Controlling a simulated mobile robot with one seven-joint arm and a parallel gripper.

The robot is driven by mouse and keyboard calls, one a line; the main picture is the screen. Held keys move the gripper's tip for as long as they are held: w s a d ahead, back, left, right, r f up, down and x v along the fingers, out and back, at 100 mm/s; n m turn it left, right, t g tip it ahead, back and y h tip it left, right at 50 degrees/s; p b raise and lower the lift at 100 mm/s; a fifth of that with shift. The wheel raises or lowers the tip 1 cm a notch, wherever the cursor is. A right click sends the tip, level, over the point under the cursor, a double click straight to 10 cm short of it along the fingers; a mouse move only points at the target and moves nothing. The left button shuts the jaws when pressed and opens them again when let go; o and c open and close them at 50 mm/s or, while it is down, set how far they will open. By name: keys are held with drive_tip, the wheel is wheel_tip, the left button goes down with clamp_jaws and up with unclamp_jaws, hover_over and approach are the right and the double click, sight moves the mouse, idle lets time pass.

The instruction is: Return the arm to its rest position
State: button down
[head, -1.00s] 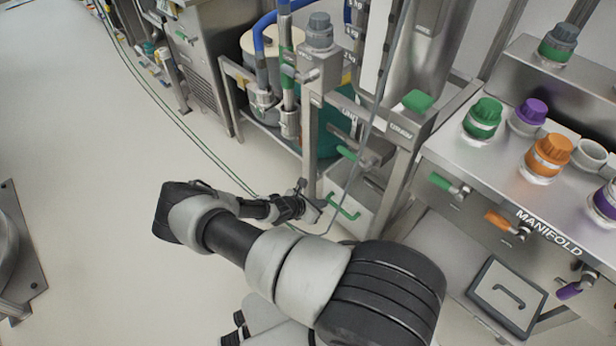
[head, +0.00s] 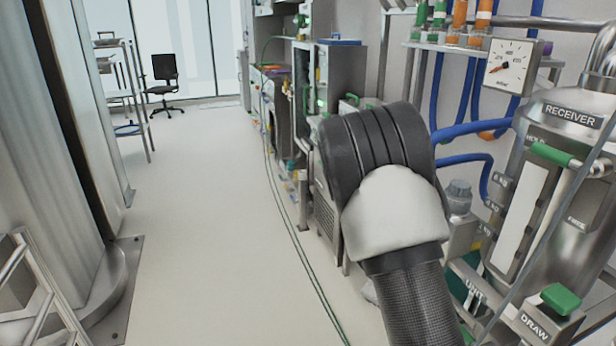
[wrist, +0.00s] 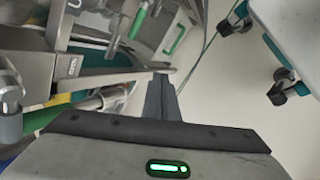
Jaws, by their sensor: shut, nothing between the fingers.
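My arm (head: 395,215) shows large in the head view, raised in front of the equipment on the right, and its lower part runs out of the bottom edge. My gripper is outside the head view. In the wrist view my gripper (wrist: 162,85) shows its dark fingers together, with nothing between them. Behind the fingers are a steel frame, a green handle (wrist: 174,33) and pale floor. The gripper appears apart from these things.
A steel receiver vessel (head: 570,130) with a pressure gauge (head: 510,68) and blue hoses stands close on the right. A steel column (head: 85,130) stands at the left. The pale floor (head: 205,200) between is open, with thin green lines along it. A chair (head: 163,80) stands far back.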

drive_tip(key=s+a+r+m+y, duration=0.1)
drive_tip(key=s+r+m, duration=0.15)
drive_tip(key=r, duration=0.45)
drive_tip(key=s+a+r+m+y, duration=0.1)
drive_tip(key=s+a+r, duration=0.15)
drive_tip(key=r, duration=0.35)
drive_tip(key=s+a+r+m+t+y, duration=0.2)
drive_tip(key=s+a+r, duration=0.1)
drive_tip(key=s+r, duration=0.6)
drive_tip(key=s+a+r+m+t+y, duration=0.2)
drive_tip(key=s+a+r+m, duration=0.1)
drive_tip(key=s+r, duration=0.55)
wheel_tip(320, 180, up, 20)
drive_tip(key=s+p, duration=0.1)
drive_tip(key=p, duration=2.1)
drive_tip(key=shift+s, duration=0.15)
drive_tip(key=shift+n, duration=0.25)
